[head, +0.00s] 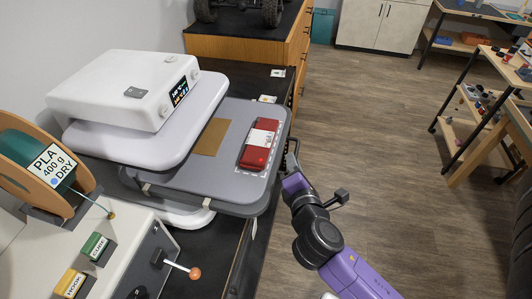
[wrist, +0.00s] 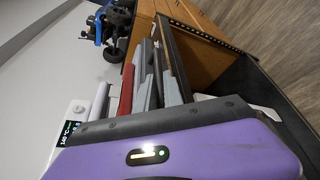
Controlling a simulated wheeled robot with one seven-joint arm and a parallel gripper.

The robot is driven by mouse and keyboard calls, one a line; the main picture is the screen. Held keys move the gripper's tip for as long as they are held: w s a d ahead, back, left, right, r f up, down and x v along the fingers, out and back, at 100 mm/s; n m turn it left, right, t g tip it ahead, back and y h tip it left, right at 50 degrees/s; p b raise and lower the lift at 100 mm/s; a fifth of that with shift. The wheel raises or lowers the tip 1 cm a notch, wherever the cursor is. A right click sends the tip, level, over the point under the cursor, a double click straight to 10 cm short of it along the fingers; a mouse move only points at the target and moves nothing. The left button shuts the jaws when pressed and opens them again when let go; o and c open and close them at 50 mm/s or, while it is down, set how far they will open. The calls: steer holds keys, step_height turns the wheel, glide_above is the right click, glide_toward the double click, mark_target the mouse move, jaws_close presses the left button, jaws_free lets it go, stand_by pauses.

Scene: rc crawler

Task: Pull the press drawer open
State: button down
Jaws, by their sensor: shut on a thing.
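The press (head: 130,90) is a white and grey machine with a small lit display, at the left in the head view. Its grey drawer (head: 215,180) stands out to the right from under the upper plate, so it is open at least part way. A red and white object (head: 259,145) lies on the drawer inside a dashed outline, beside a brown patch (head: 211,137). My gripper (head: 293,163) is at the drawer's right edge, shut on the dark drawer handle (head: 293,147). The fingertips are small and partly hidden. In the wrist view, my purple gripper body covers the lower part.
A wooden cabinet (head: 290,50) with a wheeled vehicle (head: 240,8) stands behind. The wooden floor (head: 370,130) to the right is clear up to the shelves.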

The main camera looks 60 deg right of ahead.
steer(key=s+d, duration=0.4)
steer(key=s, duration=0.8)
steer(key=shift+s+d+f, duration=0.15)
steer(key=shift+s, duration=0.05)
steer(key=c, duration=1.8)
jaws_free()
steer(key=shift+o, duration=0.2)
steer(key=b+v, duration=0.2)
steer(key=v, duration=0.5)
steer(key=shift+s+a+b, duration=0.25)
steer(key=shift+b, duration=0.1)
